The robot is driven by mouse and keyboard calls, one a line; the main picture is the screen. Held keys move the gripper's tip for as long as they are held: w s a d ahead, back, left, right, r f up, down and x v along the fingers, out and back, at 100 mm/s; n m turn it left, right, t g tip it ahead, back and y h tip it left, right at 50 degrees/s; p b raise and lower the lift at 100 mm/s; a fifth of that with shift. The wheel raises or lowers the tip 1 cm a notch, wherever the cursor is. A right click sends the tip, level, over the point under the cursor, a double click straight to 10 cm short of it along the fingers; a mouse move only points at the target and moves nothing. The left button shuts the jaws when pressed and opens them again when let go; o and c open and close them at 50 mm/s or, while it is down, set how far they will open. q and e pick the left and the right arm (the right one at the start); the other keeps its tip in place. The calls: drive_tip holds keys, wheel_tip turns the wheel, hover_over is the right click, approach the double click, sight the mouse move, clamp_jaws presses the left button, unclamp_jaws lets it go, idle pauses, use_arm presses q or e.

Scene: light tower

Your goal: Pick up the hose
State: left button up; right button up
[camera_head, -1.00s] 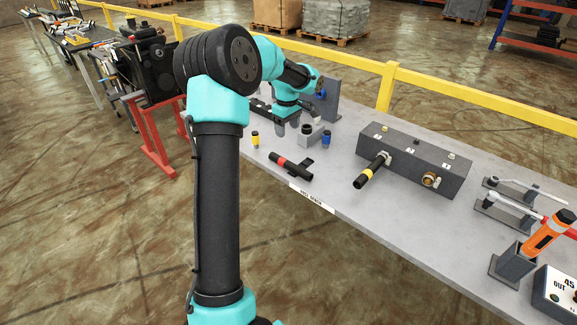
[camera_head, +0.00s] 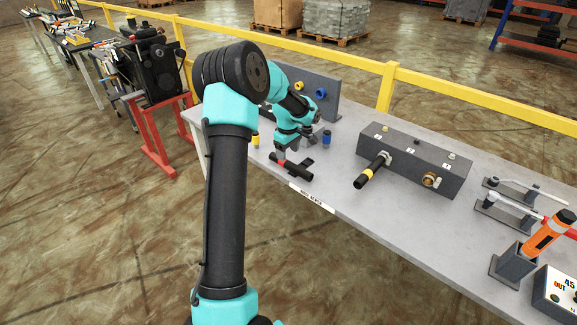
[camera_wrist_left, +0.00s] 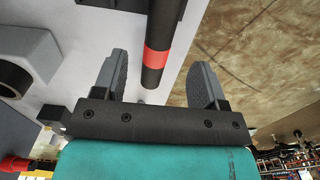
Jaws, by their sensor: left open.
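A short black hose with a red band (camera_head: 294,171) lies on the bench near its front edge, beside a small dark holder. My left gripper (camera_head: 294,152) is over the hose's banded left part in the head view and hides some of it. In the left wrist view, the hose (camera_wrist_left: 156,60) shows between the two spread fingers of the gripper (camera_wrist_left: 160,68), which are open. Contact cannot be told. A second black hose with a yellow band (camera_head: 368,175) is joined to the grey manifold block (camera_head: 425,161) on the right. My right gripper is not in view.
A yellow-capped piece (camera_head: 255,139) and a blue piece (camera_head: 326,138) stand close to the gripper. An upright grey panel (camera_head: 326,92) with fittings stands behind it. A yellow rail (camera_head: 420,78) runs behind the bench. Bare bench (camera_head: 330,180) lies right of the red-banded hose.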

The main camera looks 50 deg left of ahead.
sight(288, 162)
use_arm(q)
drive_tip(key=shift+d+f, duration=0.1)
drive_tip(key=shift+f, duration=2.5)
drive_tip(key=c, duration=1.1)
